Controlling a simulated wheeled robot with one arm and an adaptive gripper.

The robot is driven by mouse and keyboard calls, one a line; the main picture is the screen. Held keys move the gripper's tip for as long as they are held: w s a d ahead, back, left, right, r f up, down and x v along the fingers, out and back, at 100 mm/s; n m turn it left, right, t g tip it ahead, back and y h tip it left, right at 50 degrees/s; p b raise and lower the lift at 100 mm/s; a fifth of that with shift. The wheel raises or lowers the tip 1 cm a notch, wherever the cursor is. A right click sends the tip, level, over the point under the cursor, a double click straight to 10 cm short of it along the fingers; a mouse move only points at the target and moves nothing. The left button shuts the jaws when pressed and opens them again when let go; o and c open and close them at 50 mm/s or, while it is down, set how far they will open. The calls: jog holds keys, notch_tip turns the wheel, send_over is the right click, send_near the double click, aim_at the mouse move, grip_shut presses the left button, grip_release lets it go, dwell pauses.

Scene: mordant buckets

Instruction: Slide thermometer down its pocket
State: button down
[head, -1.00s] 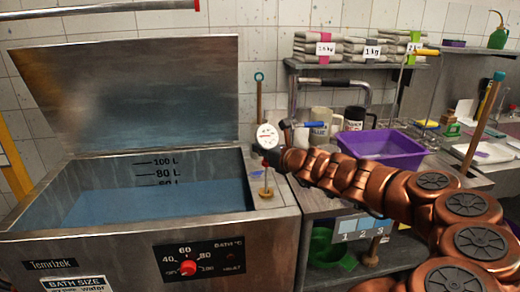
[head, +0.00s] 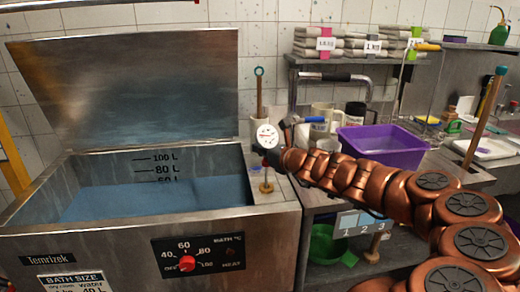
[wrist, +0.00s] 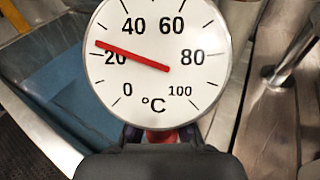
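The thermometer has a round white dial (head: 267,135) with a red needle, held upright over the right rim of the steel bath (head: 120,235). In the wrist view its dial (wrist: 160,55) is large and the needle points a little above 20. My gripper (head: 270,156) is shut on the thermometer just under the dial. In the wrist view the dark gripper (wrist: 160,136) has a red part between its fingertips. A thin stem runs down to a small brass-coloured pocket (head: 266,187) on the rim. The wrist view hides the stem and the pocket behind dial and gripper.
The bath's lid (head: 130,90) stands open behind blue water (head: 150,198). A purple tub (head: 383,147), mugs and a tap stand on the bench at right. My arm reaches in from the right over the bench. A wooden rod (head: 259,92) stands behind the dial.

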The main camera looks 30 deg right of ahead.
aim_at(266, 174)
jog(key=shift+f+b, duration=3.95)
jog(key=shift+f, duration=0.15)
jog(key=c, duration=1.8)
grip_release()
jog(key=o, duration=0.6)
jog(key=shift+c, duration=0.2)
jog(key=shift+s, duration=0.1)
jog(key=shift+s+d+r, duration=0.2)
jog(key=shift+s, duration=1.1)
jog(key=shift+s+d+r, duration=0.15)
jog(key=shift+s+r, duration=0.1)
jog(key=shift+s, duration=1)
jog(key=shift+s+d+r, duration=0.2)
jog(key=shift+s, duration=1.1)
